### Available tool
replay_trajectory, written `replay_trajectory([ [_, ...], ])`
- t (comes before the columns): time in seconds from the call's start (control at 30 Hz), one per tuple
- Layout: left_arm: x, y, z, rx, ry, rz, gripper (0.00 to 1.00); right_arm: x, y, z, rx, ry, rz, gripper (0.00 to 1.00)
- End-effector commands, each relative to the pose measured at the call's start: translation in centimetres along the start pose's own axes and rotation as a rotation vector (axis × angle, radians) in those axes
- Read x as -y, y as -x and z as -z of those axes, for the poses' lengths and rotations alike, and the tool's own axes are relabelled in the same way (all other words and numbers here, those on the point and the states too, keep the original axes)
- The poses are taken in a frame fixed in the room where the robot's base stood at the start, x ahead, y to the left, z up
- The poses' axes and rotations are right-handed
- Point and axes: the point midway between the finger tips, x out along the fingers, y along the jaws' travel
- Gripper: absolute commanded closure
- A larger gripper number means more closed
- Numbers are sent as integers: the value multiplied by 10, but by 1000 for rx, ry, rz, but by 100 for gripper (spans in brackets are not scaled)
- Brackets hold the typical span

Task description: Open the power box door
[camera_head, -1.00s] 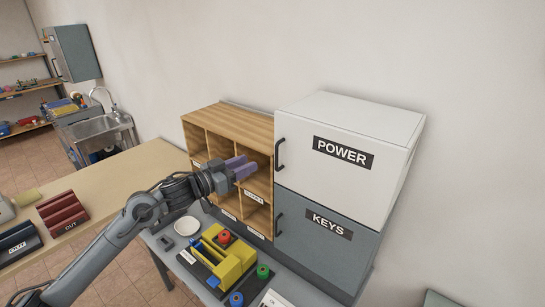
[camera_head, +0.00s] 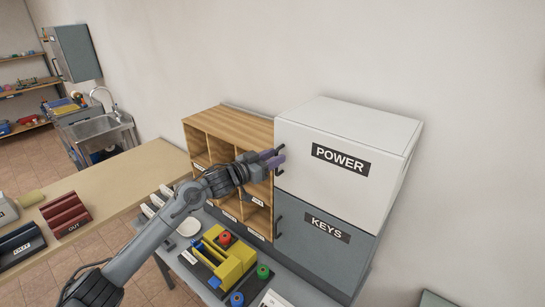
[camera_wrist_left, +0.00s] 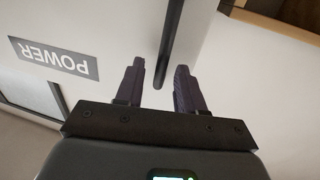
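The white power box (camera_head: 350,130) with its POWER label (camera_head: 340,159) stands on top of the grey keys box, and its door is shut. Its dark handle (camera_head: 281,157) is at the door's left edge. My left gripper (camera_head: 272,159) is at this handle, its fingers partly overlapping it in the head view. In the left wrist view the two purple-grey fingers (camera_wrist_left: 157,88) are open, and the dark handle bar (camera_wrist_left: 172,45) comes down between them with gaps on both sides. My right gripper is in neither view.
The grey keys box (camera_head: 325,238) with its own handle (camera_head: 279,226) is directly below. A wooden pigeonhole shelf (camera_head: 228,125) stands left of the boxes, behind my left gripper. A yellow tray (camera_head: 231,268) and coloured round items sit on the table in front.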

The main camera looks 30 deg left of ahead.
Motion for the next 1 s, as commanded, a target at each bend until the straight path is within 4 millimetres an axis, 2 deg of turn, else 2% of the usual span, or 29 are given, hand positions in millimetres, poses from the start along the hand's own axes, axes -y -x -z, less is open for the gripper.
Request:
replay_trajectory([
  [0.23, 0, 0, 0, 0, 0, 0, 62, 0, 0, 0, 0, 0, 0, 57],
  [0.4, 0, 0, 0, 0, 0, 0, 88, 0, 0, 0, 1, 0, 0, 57],
  [0.5, 0, 0, 0, 0, 0, 0, 100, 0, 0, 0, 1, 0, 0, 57],
  [0.83, 0, 0, 0, 0, 0, 0, 100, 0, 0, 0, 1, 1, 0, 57],
  [1.0, -10, -1, 0, -1, 1, 6, 100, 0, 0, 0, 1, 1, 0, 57],
])
